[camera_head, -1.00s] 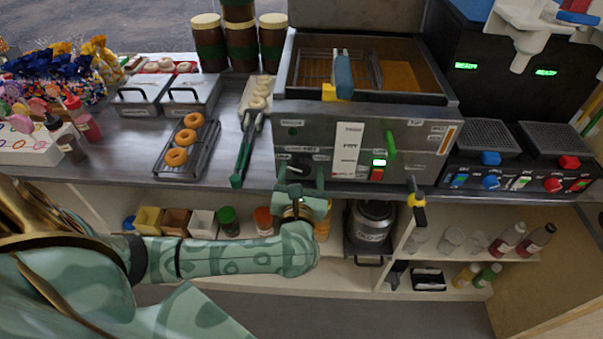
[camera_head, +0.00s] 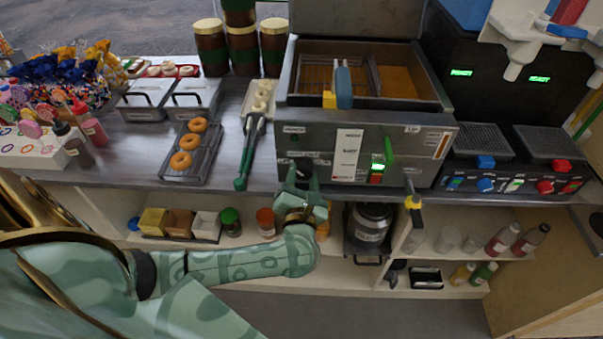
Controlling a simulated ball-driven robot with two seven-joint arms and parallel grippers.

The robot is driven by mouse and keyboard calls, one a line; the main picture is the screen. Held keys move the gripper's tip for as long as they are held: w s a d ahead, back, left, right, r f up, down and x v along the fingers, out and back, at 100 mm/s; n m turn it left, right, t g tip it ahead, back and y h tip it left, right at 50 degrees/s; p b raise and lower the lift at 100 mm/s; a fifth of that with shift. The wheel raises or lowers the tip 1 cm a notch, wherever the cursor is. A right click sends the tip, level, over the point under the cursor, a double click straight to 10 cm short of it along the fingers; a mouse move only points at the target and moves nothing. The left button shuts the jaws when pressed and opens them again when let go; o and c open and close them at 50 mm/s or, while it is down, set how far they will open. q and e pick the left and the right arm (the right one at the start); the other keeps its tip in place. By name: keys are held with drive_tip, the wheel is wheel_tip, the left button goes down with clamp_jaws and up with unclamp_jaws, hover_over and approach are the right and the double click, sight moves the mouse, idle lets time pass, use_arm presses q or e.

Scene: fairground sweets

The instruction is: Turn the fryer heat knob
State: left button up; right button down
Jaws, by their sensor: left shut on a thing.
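The fryer (camera_head: 410,149) stands at the back middle of the counter, its grey front panel facing me. The dark heat knob (camera_head: 304,167) is at the lower left of that panel, partly hidden by my gripper. My left gripper (camera_head: 302,175) reaches up from below, with its green fingers on either side of the knob, and is shut on it. The exact knob angle is hard to read. My right gripper is not in view.
Green-handled tongs (camera_head: 243,165) lie left of the knob, beside a tray of doughnuts (camera_head: 212,158). A shelf with jars runs below the counter.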

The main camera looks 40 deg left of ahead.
use_arm(q)
drive_tip(key=m+p, duration=0.1)
drive_tip(key=m, duration=0.1)
drive_tip(key=m+p, duration=0.1)
drive_tip(key=shift+r+m+p, duration=0.2)
drive_tip(key=shift+m+p, duration=0.15)
drive_tip(key=shift+m, duration=0.05)
drive_tip(key=m+p, duration=0.2)
drive_tip(key=m, duration=0.1)
drive_tip(key=shift+d+m+p, duration=0.1)
drive_tip(key=shift+m+p, duration=0.2)
drive_tip(key=shift+p, duration=0.1)
drive_tip(key=m+p, duration=0.2)
drive_tip(key=m, duration=0.1)
drive_tip(key=shift+f+m, duration=0.1)
drive_tip(key=shift+m, duration=0.2)
drive_tip(key=shift+f+m+p, duration=0.15)
drive_tip(key=shift+m+p, duration=0.8)
drive_tip(key=shift+m, duration=0.45)
drive_tip(key=shift+f, duration=0.1)
drive_tip(key=o, duration=1)
drive_tip(key=v, duration=1.6)
drive_tip(key=shift+s, duration=0.25)
